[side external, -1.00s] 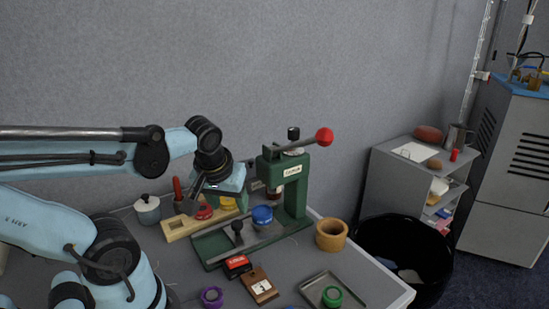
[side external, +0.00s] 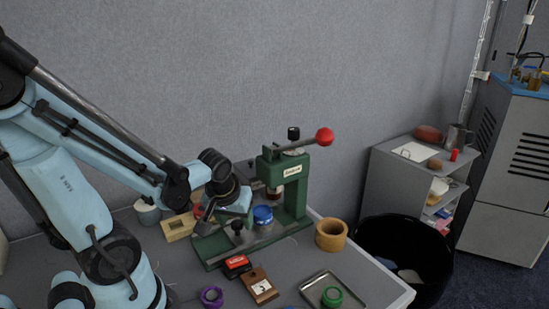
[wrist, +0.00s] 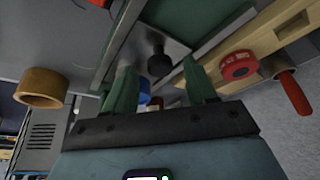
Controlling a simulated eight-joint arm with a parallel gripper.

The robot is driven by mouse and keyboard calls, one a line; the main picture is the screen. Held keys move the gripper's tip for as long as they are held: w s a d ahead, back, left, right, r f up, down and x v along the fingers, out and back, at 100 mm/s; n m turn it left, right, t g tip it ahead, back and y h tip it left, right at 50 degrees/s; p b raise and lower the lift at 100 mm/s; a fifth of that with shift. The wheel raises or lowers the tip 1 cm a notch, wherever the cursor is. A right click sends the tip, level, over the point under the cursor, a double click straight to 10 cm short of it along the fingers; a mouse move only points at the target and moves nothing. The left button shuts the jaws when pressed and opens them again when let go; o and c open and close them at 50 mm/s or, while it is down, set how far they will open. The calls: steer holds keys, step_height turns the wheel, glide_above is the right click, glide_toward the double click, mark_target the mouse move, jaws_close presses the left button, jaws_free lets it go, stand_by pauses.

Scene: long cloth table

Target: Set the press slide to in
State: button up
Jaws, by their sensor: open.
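The green press (side external: 297,190) with its red-ball lever (side external: 324,137) stands on the table in the side view. Its metal slide plate carries a black knob (side external: 238,227) at the left end of the green base, with a blue round piece (side external: 262,214) between knob and press column. In the wrist view the black knob (wrist: 159,62) stands upright on the bare metal plate (wrist: 136,42). My gripper (side external: 204,222) is open and empty, left of the knob in the side view. In the wrist view its green fingers (wrist: 160,88) flank the knob's line, apart from it.
A wooden holder (side external: 178,228) lies beside the press; a red round piece (wrist: 238,65) and red handle (wrist: 293,93) show there. A wooden cup (side external: 331,235), red stamp (side external: 237,265) and metal tray (side external: 318,280) stand near the front. A pale pot (side external: 148,212) is at left.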

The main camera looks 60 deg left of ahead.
steer(key=shift+w+a+f, duration=0.1)
steer(key=shift+f, duration=0.3)
steer(key=shift+c, duration=0.3)
jaws_close()
